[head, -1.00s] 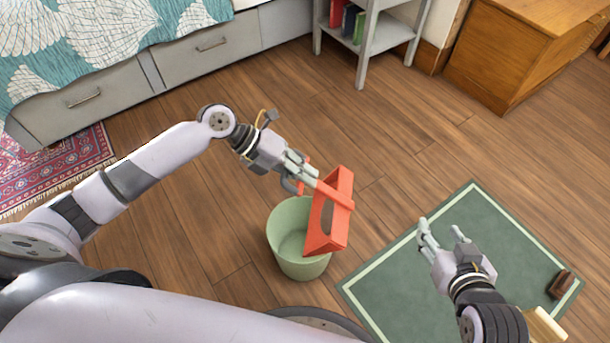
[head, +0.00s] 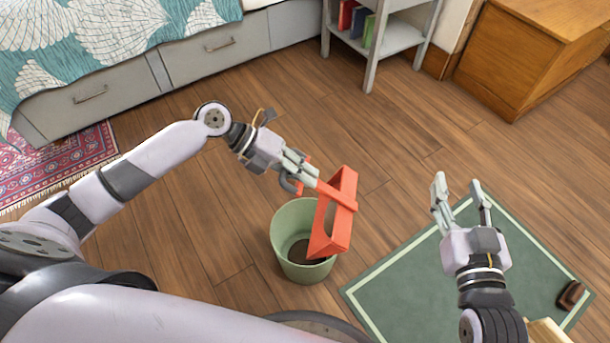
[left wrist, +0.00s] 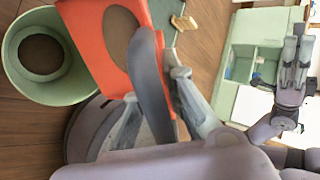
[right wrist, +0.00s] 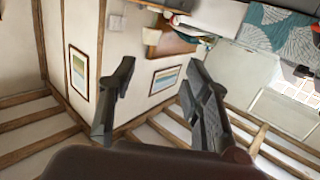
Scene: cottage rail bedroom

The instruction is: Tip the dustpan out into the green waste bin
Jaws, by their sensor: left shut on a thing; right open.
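The red-orange dustpan (head: 340,215) is tilted steeply, its lower edge over the mouth of the green waste bin (head: 281,243). My left gripper (head: 316,184) is shut on the dustpan at its upper part. Dark brown debris (head: 303,250) lies in the bottom of the upright bin. In the left wrist view the bin (left wrist: 14,75) and its dark contents show beside the dustpan (left wrist: 85,40). A brown patch shows within the pan there; I cannot tell whether it is debris. My right gripper (head: 461,187) is open and empty above the floor, right of the bin.
A green mat (head: 430,285) with a pale border lies at the right, with a small brown object (head: 571,295) on it. A bed with drawers (head: 215,60), a grey shelf (head: 395,38) and a wooden cabinet (head: 520,60) stand behind. The floor between is clear.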

